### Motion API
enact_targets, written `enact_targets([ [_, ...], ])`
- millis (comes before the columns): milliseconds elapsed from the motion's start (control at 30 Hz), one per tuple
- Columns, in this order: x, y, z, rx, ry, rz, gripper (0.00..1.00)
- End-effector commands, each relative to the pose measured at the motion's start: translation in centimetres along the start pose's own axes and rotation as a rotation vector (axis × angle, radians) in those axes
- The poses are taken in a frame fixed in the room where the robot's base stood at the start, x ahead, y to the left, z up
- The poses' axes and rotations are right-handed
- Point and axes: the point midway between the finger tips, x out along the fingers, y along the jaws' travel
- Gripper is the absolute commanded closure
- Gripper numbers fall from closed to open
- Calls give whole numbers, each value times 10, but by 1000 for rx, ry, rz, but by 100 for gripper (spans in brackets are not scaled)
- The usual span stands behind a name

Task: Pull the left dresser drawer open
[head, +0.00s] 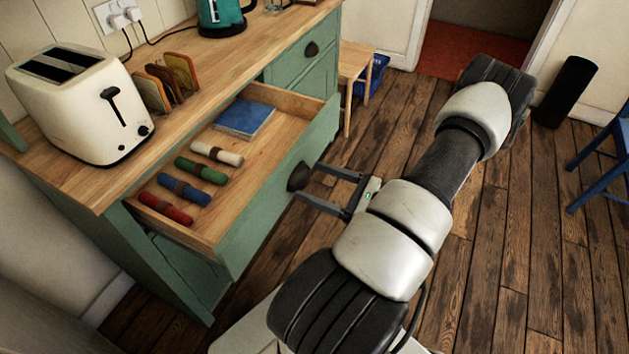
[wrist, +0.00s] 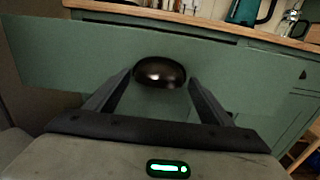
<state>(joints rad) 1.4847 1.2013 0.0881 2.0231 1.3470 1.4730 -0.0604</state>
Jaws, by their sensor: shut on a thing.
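The left dresser drawer (head: 277,212) is pulled well out of the green dresser in the head view. Inside it lie a blue book (head: 243,118) and several rolled bundles, in white, green, blue and red. Its dark cup-shaped handle (head: 298,176) is on the green front. My gripper (head: 305,183) is shut on this handle, one finger on each side. In the wrist view the handle (wrist: 160,72) sits between the fingertips, against the green drawer front (wrist: 60,65).
A toaster (head: 80,105) and a toast rack (head: 165,82) stand on the wooden dresser top, with a teal kettle (head: 222,15) behind. A shut right drawer (head: 303,62) is beside. A blue chair (head: 605,160) and black bin (head: 566,92) stand right. Floor (head: 500,250) is clear in front.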

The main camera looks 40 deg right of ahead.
Motion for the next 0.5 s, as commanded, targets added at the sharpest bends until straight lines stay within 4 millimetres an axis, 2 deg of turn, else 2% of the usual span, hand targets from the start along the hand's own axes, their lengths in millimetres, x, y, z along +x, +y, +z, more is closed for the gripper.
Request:
enact_targets([
  [133,0,1,-1,-1,2,2,65],
  [167,0,1,-1,-1,2,2,24],
  [233,0,0,-1,-1,2,1,13],
  [500,0,0,0,-1,1,1,13],
])
